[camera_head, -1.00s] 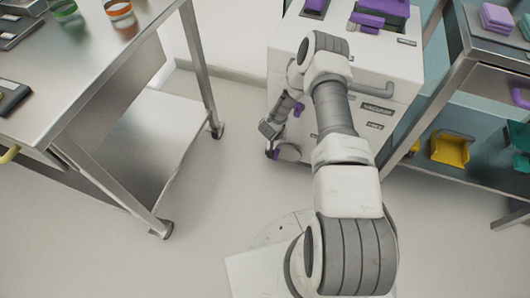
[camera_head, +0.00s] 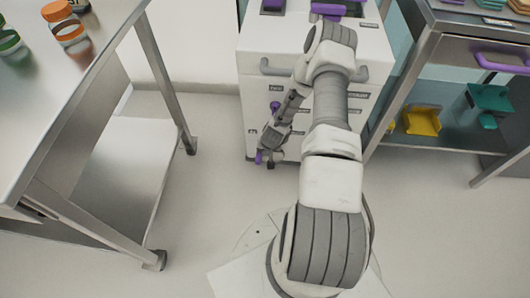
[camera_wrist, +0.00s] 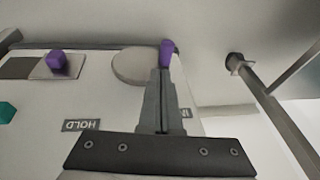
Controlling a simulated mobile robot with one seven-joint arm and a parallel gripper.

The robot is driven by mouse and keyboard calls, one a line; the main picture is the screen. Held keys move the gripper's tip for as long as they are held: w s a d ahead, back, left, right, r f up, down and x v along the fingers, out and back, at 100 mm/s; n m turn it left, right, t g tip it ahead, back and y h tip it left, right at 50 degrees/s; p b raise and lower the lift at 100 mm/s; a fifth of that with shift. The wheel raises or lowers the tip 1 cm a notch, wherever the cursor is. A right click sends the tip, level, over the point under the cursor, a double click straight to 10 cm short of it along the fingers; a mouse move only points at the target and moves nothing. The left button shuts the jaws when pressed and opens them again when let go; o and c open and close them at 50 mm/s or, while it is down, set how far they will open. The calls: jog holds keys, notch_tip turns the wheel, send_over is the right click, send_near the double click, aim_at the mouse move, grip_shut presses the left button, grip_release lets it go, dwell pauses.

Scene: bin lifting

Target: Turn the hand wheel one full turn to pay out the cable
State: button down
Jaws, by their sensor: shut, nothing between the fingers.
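The hand wheel (camera_wrist: 133,66) shows in the wrist view as a pale grey disc on the white cabinet's face, partly covered by my gripper. A purple crank handle (camera_wrist: 167,48) stands just beyond my fingertips. My gripper (camera_wrist: 161,76) has its fingers together with nothing between them. The fingertips overlap the handle's lower end in the picture; I cannot tell whether they touch it. In the head view my gripper (camera_head: 265,150) is low at the cabinet's front, with the purple handle (camera_head: 258,157) beside it. The wheel is mostly hidden there. No cable is discernible.
The white cabinet (camera_head: 255,95) has grey handles and labels. A steel table (camera_head: 65,85) stands left, a shelf unit (camera_head: 425,150) right. Floor between is clear.

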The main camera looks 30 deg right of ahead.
aim_at(259, 161)
jog(key=b+x, duration=0.1)
jog(key=x, duration=0.3)
jog(key=a+b+x, duration=0.1)
jog(key=x, duration=0.2)
jog(key=shift+s+f+b, duration=0.1)
jog(key=shift+b, duration=0.25)
jog(key=shift+w+a+f+b, duration=0.25)
jog(key=shift+a+f+b, duration=0.05)
jog(key=shift+f, duration=0.35)
